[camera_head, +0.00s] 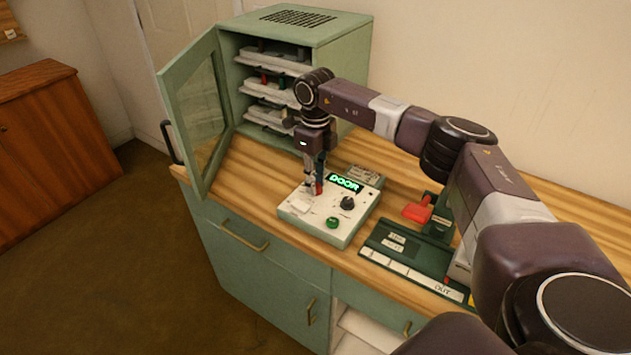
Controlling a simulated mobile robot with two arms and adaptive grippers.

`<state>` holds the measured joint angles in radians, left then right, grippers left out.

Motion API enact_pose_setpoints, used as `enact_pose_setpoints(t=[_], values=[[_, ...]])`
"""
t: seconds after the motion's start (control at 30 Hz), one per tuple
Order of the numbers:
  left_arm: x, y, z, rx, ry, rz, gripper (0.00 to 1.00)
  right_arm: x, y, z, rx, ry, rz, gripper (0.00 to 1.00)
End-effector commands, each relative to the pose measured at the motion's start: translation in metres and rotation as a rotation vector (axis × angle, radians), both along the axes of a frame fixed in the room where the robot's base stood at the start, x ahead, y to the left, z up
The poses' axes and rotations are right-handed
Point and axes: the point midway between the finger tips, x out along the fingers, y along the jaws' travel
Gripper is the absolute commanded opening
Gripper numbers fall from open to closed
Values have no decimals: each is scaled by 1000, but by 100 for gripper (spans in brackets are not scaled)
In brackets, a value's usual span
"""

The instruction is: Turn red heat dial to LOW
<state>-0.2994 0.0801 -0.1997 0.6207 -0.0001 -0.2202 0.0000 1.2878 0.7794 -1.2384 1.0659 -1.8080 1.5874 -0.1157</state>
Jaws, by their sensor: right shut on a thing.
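The red heat dial (319,187) is a small patch of red at the box's upper left, mostly hidden by my right gripper. My right gripper (313,188) points down over it and is shut on it. The dial's pointer and its LOW mark cannot be made out. A black knob (347,203) and a green button (333,222) sit on the same panel. My left gripper is not in view.
A green cabinet (345,62) with trays stands behind, its glass door (192,115) open to the left. Right of the box are a dark green tray labelled "OUT" (378,258) and a red-handled device (417,211). My right arm spans the right side.

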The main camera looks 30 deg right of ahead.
Motion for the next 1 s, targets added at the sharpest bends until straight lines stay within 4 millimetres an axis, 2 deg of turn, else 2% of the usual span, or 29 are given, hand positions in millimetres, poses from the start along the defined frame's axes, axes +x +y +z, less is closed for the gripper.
enact_pose_setpoints(t=[0.53,0.57,0.7,1.0], values=[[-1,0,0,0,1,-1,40,2,-1,2,-1,-6,25,0],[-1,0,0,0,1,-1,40,2,-1,2,-1,-6,25,21],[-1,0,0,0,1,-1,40,1,-1,2,0,-4,25,37],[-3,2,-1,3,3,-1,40,1,0,2,0,-2,25,38]])
